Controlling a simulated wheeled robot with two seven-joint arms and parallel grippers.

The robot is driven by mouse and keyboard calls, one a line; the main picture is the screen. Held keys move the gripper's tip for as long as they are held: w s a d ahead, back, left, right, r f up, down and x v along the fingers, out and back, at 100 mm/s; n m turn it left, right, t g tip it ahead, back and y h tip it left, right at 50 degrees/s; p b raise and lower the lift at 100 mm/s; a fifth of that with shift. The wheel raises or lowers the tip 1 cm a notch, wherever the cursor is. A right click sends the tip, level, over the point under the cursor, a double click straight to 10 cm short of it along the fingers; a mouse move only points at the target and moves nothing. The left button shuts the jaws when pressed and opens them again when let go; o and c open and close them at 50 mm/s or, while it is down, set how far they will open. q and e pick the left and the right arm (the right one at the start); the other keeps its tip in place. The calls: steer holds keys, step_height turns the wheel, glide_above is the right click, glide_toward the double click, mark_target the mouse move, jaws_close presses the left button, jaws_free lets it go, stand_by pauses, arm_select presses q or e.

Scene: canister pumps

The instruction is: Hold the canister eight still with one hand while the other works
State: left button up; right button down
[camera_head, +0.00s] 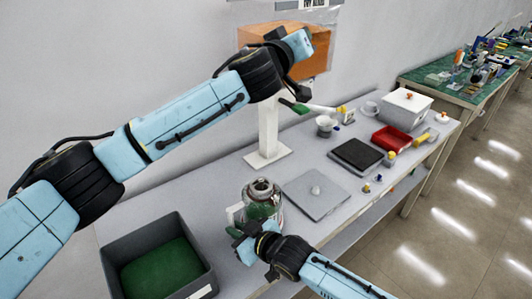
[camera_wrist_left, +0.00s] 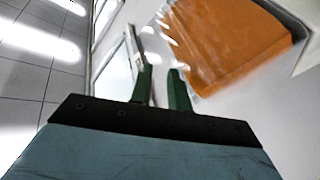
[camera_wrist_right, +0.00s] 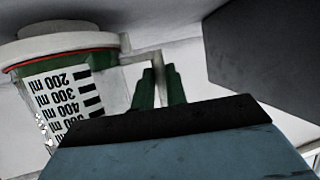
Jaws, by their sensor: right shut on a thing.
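The canister (camera_head: 262,200) stands upright on the grey table, with a metallic top and a green lower part. In the right wrist view the canister (camera_wrist_right: 75,85) appears inverted, with a red ring and a millilitre scale. I cannot read a number eight on it. My right gripper (camera_head: 243,233) is at its near side. In the right wrist view my right gripper (camera_wrist_right: 161,68) is shut on the pale handle of the canister. My left gripper (camera_head: 296,106) is raised near the orange box. In the left wrist view my left gripper's green fingers (camera_wrist_left: 160,72) stand apart, with nothing clearly between them.
A grey bin (camera_head: 205,260) with a green bottom is at the front left. A grey plate (camera_head: 315,207), black pad (camera_head: 357,148), red tray (camera_head: 390,139) and white box (camera_head: 405,103) lie rightward.

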arm_select(q)
step_height(320, 180, down, 7)
steer(key=s+a+n+g+y, duration=0.2)
steer(key=n+g+y, duration=0.1)
steer(key=y, duration=0.2)
steer(key=m+g+y, duration=0.1)
steer(key=g+y, duration=0.4)
steer(key=g, duration=0.4)
glide_toward(261, 181)
steer(key=x, duration=0.8)
steer(key=shift+w+f, duration=0.2)
jaws_close()
steer(key=shift+r, duration=1.7)
step_height(261, 181, up, 7)
stand_by(1.9)
